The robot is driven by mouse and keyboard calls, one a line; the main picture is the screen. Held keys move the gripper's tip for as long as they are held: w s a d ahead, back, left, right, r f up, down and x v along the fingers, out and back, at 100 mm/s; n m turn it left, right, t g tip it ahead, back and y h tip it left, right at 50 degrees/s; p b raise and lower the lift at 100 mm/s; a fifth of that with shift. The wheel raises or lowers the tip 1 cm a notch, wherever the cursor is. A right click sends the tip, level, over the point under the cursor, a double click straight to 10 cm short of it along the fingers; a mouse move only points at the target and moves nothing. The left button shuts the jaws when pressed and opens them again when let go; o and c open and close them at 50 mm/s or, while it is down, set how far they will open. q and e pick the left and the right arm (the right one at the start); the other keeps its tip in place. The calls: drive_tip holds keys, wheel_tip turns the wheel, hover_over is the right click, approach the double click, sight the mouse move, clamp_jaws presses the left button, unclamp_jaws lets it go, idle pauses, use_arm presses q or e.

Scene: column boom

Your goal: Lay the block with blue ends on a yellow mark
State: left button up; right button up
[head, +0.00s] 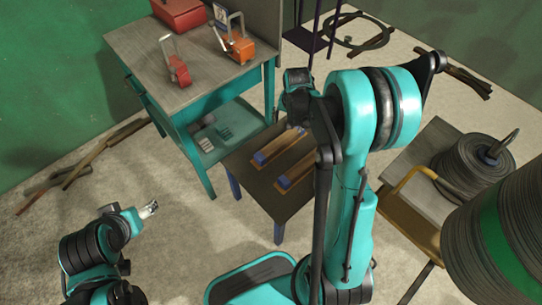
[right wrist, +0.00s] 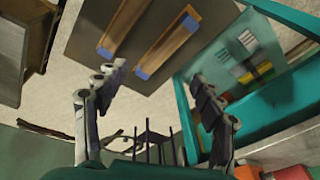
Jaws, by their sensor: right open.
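Two long brown blocks with blue ends lie side by side on a low dark table in the head view, one farther back (head: 280,148) and one nearer (head: 295,172). In the right wrist view one block (right wrist: 168,46) shows both blue ends, and the other (right wrist: 126,24) is cut off by the top edge. Pale yellowish edges run along both; I cannot tell whether these are yellow marks beneath them. My right gripper (right wrist: 158,82) is open and empty, apart from the blocks. My left gripper (head: 149,209) is over the floor at the left, away from the table; its jaws are too small to read.
The low dark table (head: 258,190) stands beside a teal workbench (head: 196,95) with red and orange tools on top and small items on its shelf. A cable coil (head: 470,172) sits on a side stand at right. Bars (head: 75,170) lie on the floor at left.

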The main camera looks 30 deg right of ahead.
drive_tip(key=s+a+r+n+t, duration=0.2)
drive_tip(key=s+a+r+n, duration=0.2)
drive_tip(key=s+a+r, duration=0.6)
drive_tip(key=s+a+r+n+t, duration=0.2)
drive_tip(key=s+a+n, duration=0.3)
drive_tip(key=s, duration=0.3)
drive_tip(key=shift+a+r+t+y, duration=0.4)
drive_tip(key=shift+a+r, duration=0.05)
drive_tip(key=shift+r, duration=0.1)
